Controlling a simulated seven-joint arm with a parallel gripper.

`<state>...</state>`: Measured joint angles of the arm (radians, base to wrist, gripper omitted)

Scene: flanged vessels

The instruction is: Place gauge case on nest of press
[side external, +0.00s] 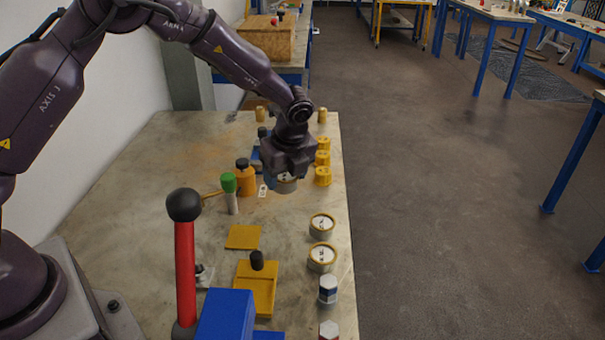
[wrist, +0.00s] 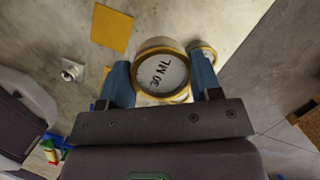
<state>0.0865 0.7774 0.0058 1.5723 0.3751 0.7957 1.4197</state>
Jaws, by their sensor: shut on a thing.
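My gripper (wrist: 162,82) is shut on a round gauge case (wrist: 163,72) with a brass-coloured rim and a white face marked "30 ML". In the side external view, the held gauge case (side external: 287,184) shows under my gripper (side external: 286,172), above the far part of the bench. The press has a blue body (side external: 226,314) and a red lever (side external: 185,270) with a black knob, at the near edge. The lower part of the press is cut off by the frame, and I cannot make out its nest.
Two similar round cases (side external: 322,224) (side external: 322,258) stand along the bench's right side. Yellow pieces (side external: 322,160), a green-capped bottle (side external: 230,190) and an orange bottle (side external: 245,178) stand near my gripper. A yellow plate (side external: 243,237) and a yellow block (side external: 256,290) lie mid-bench.

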